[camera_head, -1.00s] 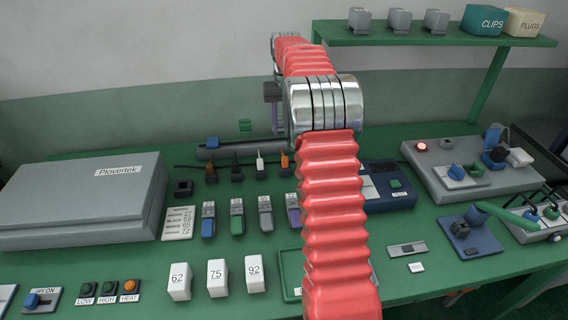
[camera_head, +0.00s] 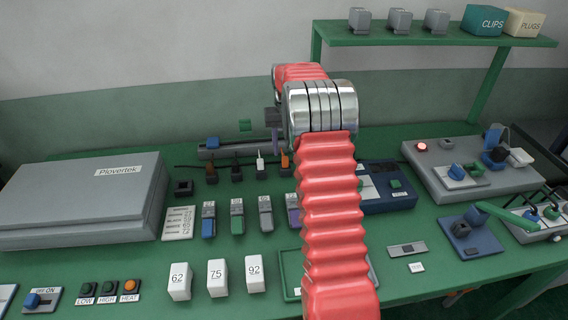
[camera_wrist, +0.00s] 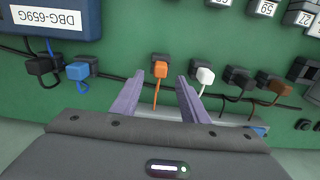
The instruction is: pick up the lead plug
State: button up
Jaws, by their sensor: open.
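Several small lead plugs stand in a row along the back of the green bench. In the wrist view an orange plug (camera_wrist: 160,69) with an orange lead lies between the tips of my gripper (camera_wrist: 160,78), whose purple fingers are open on either side of it. I cannot tell whether they touch it. A white plug (camera_wrist: 204,76) is just right of the right finger. A black plug (camera_wrist: 238,78) and a brown plug (camera_wrist: 275,87) are farther right. A blue plug (camera_wrist: 79,71) is at the left. In the head view the orange plug (camera_head: 285,160) shows beside my arm, which hides most of my gripper.
A blue device (camera_head: 388,187) stands right of the orange plug, labelled DBG-659G in the wrist view (camera_wrist: 45,16). Several labelled clips (camera_head: 237,219) are in front of the plugs. A grey trough (camera_head: 240,147) runs behind them. A large grey case (camera_head: 75,200) is at left.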

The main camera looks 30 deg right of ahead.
aim_at(285, 157)
jog(key=shift+f, duration=2.6)
jog(key=shift+c, duration=0.2)
grip_shut()
